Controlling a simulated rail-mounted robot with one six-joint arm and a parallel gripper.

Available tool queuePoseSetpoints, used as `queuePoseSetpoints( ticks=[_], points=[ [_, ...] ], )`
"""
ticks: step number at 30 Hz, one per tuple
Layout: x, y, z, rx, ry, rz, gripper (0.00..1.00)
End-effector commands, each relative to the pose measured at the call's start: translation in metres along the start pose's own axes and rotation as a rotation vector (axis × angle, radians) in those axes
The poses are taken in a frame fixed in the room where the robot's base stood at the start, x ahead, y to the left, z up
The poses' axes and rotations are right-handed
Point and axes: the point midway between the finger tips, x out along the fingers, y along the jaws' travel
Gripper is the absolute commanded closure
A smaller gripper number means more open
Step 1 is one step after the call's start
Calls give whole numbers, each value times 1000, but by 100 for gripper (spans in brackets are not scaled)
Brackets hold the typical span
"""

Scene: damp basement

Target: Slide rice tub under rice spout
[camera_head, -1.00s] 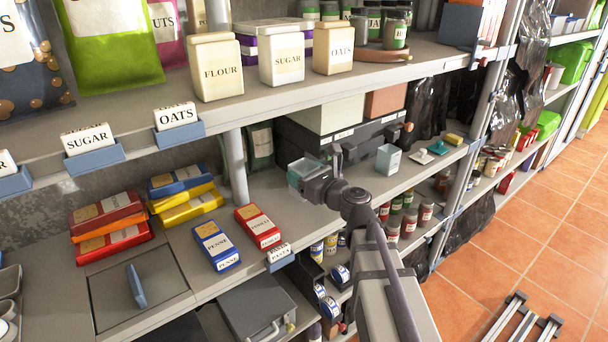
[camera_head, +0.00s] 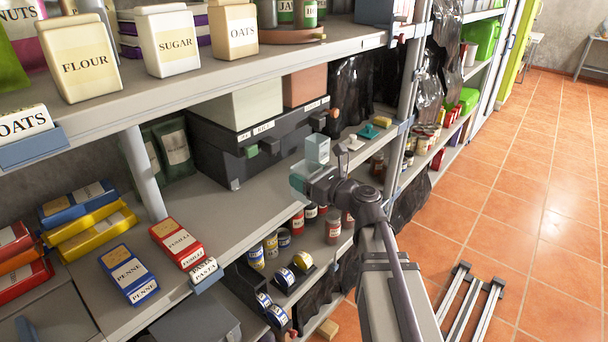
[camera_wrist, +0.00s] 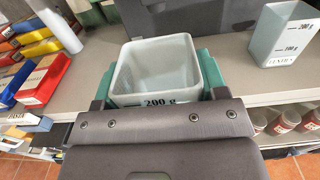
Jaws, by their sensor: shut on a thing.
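A translucent tub (camera_wrist: 155,70) marked "200 g" sits between the green finger pads of my gripper (camera_wrist: 158,78). My gripper is shut on it, and the tub looks upright and empty. In the head view, my gripper (camera_head: 304,184) is at the shelf's front edge, and the tub is mostly hidden there. The dark dispenser box (camera_head: 225,163) stands behind on the shelf, with labels along its top edge; one seems to read rice. A green spout or knob (camera_head: 251,151) is on its front. A second translucent tub (camera_head: 318,150), labelled lentils (camera_wrist: 283,38), stands to the right.
Bare shelf (camera_head: 205,215) lies left of my gripper. A shelf post (camera_head: 143,175) and pasta packs (camera_head: 128,275) are further left. Jars and cans (camera_head: 333,226) stand on the shelf below. Small teal and white items (camera_head: 369,131) lie to the right.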

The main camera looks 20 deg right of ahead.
Motion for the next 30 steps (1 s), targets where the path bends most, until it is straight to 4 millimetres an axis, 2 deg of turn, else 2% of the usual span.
queuePoseSetpoints(
  ticks=[5,21,30],
  points=[
    [9,0,-5,0,0,1,58],
    [60,-1,-30,0,0,0,58],
    [91,-1,-30,0,0,1,58]
  ],
)
